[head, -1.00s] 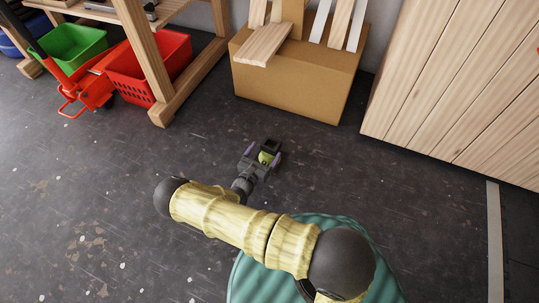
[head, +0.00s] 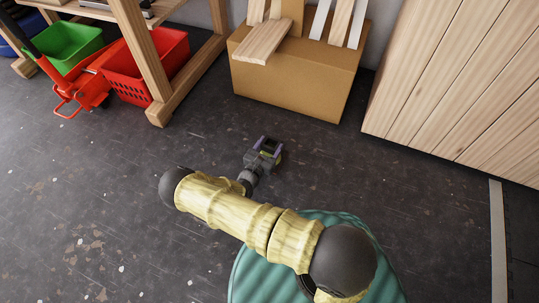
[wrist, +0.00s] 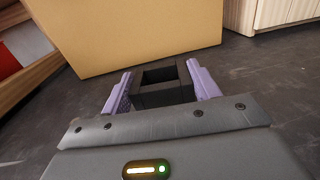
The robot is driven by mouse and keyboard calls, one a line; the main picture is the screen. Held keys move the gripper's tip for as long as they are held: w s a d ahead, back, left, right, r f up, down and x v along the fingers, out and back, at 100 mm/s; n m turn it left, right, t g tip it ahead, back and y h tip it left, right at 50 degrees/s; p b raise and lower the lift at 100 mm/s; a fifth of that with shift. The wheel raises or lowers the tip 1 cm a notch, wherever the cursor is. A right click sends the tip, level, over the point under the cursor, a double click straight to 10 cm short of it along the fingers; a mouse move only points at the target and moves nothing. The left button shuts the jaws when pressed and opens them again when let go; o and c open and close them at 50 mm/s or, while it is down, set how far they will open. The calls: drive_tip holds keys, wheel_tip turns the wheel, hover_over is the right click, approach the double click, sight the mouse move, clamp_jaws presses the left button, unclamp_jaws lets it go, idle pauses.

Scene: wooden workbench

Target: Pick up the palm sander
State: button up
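My gripper (head: 264,150) is beyond my bent arm in the head view, over the dark floor. The yellow-green part does not show there. Most of the sander is hidden by the gripper in the head view. The floor around it shows no other tool.
A cardboard box (head: 290,85) with wood boards stands ahead of my gripper. A wooden cabinet (head: 460,80) is at the right. A workbench leg (head: 140,55), a red crate (head: 150,68) and a green crate (head: 68,47) are at the left. The floor between is clear.

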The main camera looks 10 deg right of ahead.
drive_tip(key=shift+w+d, duration=0.1)
clamp_jaws()
drive_tip(key=shift+r, duration=0.15)
wheel_tip(320, 180, up, 10)
drive_tip(key=p, duration=0.7)
drive_tip(key=shift+p, duration=0.4)
